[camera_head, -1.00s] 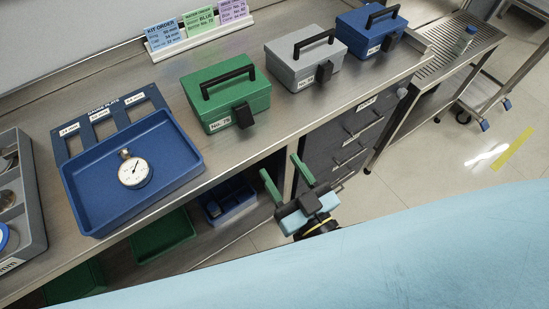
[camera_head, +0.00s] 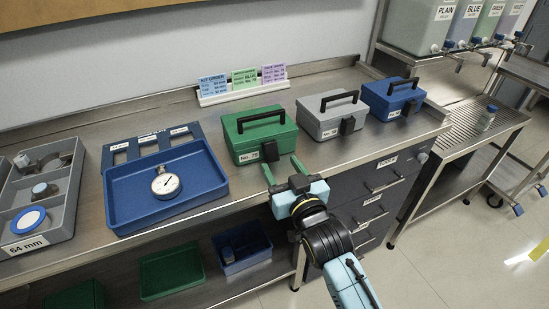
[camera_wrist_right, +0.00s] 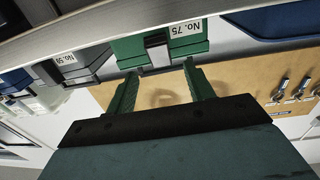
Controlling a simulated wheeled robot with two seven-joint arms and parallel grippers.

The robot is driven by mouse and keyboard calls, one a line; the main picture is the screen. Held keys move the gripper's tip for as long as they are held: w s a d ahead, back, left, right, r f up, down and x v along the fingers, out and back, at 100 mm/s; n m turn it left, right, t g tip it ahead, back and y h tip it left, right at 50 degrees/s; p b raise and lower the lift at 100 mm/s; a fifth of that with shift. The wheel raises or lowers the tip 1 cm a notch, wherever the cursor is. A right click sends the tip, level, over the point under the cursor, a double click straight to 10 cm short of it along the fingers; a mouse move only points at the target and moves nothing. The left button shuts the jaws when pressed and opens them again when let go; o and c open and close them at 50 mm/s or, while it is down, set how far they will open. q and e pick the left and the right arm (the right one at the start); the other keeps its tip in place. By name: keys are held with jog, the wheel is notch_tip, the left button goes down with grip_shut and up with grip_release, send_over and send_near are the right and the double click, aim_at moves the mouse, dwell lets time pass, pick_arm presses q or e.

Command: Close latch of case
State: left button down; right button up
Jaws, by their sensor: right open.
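The green case (camera_head: 255,132), labelled No. 75, stands shut on the steel bench with its black handle up. Its dark latch (camera_head: 270,151) is on the front face; I cannot tell whether it is fastened. My right gripper (camera_head: 282,168) is open and empty, just in front of and below the latch. In the right wrist view, the green case (camera_wrist_right: 190,42) is ahead, and its latch (camera_wrist_right: 157,48) lies beyond the gap between the two green fingers (camera_wrist_right: 158,78), with no clear contact. My left gripper is not in view.
A grey case (camera_head: 325,122) and a blue case (camera_head: 390,103) stand to the right. A blue tray (camera_head: 120,205) holding a dial gauge (camera_head: 165,183) lies to the left. A card stand (camera_head: 243,93) is behind. The bench edge is close to my right gripper.

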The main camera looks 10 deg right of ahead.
aim_at(273, 155)
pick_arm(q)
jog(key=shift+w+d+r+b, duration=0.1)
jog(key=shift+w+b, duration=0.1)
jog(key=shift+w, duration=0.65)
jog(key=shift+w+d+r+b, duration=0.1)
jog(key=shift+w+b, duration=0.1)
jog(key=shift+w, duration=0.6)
pick_arm(e)
jog(key=shift+x, duration=2.55)
jog(key=c, duration=1)
jog(key=shift+f+t+b, duration=0.35)
jog(key=shift+t+b, duration=0.25)
jog(key=shift+b, duration=0.6)
jog(key=shift+w+f+t+y+b, duration=0.15)
jog(key=shift+t+y+b, duration=0.35)
jog(key=shift+b, duration=0.75)
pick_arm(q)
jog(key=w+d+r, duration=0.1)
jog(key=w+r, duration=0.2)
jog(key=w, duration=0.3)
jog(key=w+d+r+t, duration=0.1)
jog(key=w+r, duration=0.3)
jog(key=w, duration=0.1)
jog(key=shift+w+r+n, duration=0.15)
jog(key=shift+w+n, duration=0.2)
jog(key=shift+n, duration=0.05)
